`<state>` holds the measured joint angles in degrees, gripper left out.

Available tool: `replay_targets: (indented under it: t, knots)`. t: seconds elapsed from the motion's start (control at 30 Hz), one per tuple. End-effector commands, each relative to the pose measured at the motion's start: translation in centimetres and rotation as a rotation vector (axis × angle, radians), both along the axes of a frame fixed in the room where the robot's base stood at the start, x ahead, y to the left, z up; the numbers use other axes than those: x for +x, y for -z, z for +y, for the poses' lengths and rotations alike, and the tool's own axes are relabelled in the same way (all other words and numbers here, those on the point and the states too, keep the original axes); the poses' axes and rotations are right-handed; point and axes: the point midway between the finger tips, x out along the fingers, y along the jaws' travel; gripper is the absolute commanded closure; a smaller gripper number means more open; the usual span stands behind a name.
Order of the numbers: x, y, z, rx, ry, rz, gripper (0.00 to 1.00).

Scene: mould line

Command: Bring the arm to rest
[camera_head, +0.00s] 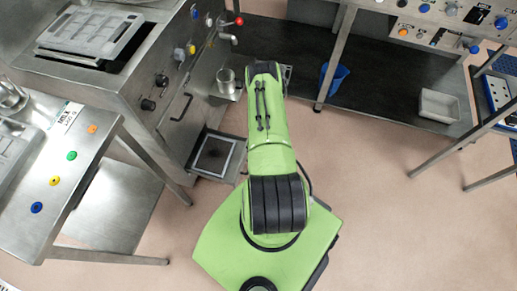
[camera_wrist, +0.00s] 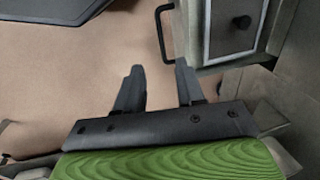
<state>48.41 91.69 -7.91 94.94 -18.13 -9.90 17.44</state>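My gripper (camera_wrist: 159,67) shows in the wrist view with its two dark fingers apart and nothing between them. Beyond the fingers are the bare floor and part of a grey metal unit (camera_wrist: 232,30) with a dark knob and a dark handle. I cannot tell how far the fingers are from the handle. In the head view my green arm (camera_head: 268,120) reaches up the picture from my base, towards the floor between the machine and the far bench. The fingers cannot be made out in that view.
A steel machine (camera_head: 150,75) with knobs stands left of my arm, with a metal cup (camera_head: 226,80) at its side. A side table (camera_head: 62,165) with coloured buttons is at left.

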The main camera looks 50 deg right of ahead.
Motion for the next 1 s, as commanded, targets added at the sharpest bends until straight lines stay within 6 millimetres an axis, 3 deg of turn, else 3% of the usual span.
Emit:
replay_targets:
  t: [0.57, 0.67, 0.77, 0.87, 1.0]
  knots:
    - [0.1, -0.2, -0.1, 0.0, -0.001, 0.0, 0.62]
    - [0.8, -1.2, -0.4, -0.008, -0.013, -0.005, 0.62]
    - [3.9, -5.8, -1.3, -0.037, -0.075, -0.022, 0.62]
    - [8.1, -13.5, -1.4, -0.079, -0.18, -0.046, 0.62]
    - [12.2, -25.0, 0.8, -0.133, -0.334, -0.075, 0.62]
